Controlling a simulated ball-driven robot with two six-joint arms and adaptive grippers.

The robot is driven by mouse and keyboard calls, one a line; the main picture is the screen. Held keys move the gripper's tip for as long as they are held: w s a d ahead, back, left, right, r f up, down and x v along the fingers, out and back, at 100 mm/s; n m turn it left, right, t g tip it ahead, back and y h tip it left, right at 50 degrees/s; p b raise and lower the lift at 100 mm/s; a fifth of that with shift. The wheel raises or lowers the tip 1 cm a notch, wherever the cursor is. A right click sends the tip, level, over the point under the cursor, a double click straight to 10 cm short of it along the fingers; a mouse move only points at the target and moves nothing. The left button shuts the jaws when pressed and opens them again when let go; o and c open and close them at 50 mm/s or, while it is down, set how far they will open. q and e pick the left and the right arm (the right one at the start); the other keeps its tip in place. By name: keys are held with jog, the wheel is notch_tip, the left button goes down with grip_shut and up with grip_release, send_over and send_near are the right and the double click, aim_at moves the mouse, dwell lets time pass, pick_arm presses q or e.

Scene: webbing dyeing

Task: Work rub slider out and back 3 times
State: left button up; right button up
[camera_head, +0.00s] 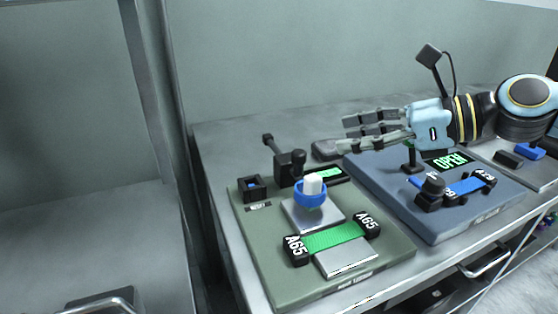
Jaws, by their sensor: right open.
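A green board (250,226) lies on the metal bench, at the middle of the view. On it a white peg with a blue ring (311,193) stands upright on a square metal plate (296,216); this may be the rub slider, but I cannot tell for sure. In front of it a green webbing strip (333,238) lies between two black blocks marked A65 (296,249). A bare metal plate (347,258) shows in front of the strip. My right gripper (348,134) is open and empty, up and to the right of the peg, apart from it. My left gripper is out of view.
A blue board (440,215) with an OPEN display (450,161), a black clamp (432,189) and a blue strip stands at right. Black fittings (289,166) rise at the green board's back. A camera-like black box (428,55) stands on a stalk. The bench's left edge is clear.

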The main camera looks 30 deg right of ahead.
aim_at(300, 151)
jog(key=b+x, duration=0.3)
jog(key=x, duration=0.1)
jog(key=f+b+x, duration=0.1)
jog(key=b+x, duration=0.3)
jog(key=x, duration=0.1)
jog(key=shift+s, duration=0.15)
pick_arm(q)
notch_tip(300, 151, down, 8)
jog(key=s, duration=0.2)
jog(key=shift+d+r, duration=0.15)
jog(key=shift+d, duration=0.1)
pick_arm(e)
jog(key=shift+w+a+f, duration=0.25)
jog(key=shift+w+a, duration=0.15)
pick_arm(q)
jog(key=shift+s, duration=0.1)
pick_arm(e)
grip_shut()
